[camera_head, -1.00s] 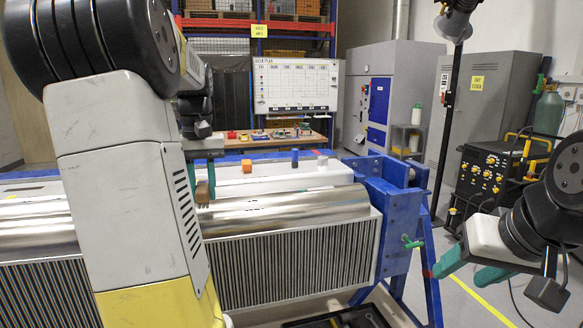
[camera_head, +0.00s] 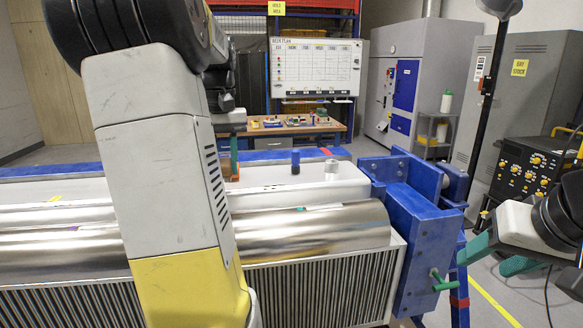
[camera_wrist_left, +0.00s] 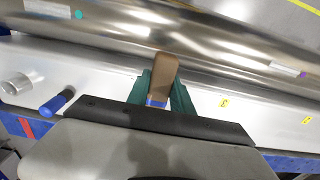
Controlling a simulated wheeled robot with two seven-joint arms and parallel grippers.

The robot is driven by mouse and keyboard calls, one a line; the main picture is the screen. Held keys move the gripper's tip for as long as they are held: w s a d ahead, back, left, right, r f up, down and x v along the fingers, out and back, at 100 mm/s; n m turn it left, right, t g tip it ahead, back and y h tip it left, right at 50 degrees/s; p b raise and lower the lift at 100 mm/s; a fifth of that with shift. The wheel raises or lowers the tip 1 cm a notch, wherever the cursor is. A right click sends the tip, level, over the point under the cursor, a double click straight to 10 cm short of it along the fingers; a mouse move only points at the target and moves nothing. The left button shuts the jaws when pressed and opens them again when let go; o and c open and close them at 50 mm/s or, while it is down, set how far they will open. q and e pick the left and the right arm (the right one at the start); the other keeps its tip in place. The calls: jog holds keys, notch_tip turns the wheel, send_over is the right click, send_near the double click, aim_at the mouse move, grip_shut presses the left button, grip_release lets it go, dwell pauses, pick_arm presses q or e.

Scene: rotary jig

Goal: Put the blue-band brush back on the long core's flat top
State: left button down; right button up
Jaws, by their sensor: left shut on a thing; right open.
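My left gripper (camera_head: 230,160) is shut on the blue-band brush, beyond my forearm in the head view. The brush shows better in the left wrist view: a brown wooden handle (camera_wrist_left: 163,72) with a blue band (camera_wrist_left: 156,101) between the green fingers (camera_wrist_left: 160,95). It is over the long white flat top (camera_head: 270,180) behind the shiny rounded metal top (camera_head: 320,228). I cannot tell whether the brush touches anything. My forearm hides part of the flat top.
A blue cylinder (camera_head: 295,161) and a grey cylinder (camera_head: 331,169) stand on the far side, right of my left gripper. Bare flat top lies right of the fingers.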

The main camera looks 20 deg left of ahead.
pick_arm(q)
send_over(265, 175)
jog(key=shift+s+f, duration=0.15)
jog(key=shift+f, duration=2.35)
jog(key=c, duration=1.1)
grip_release()
jog(key=shift+f, duration=0.15)
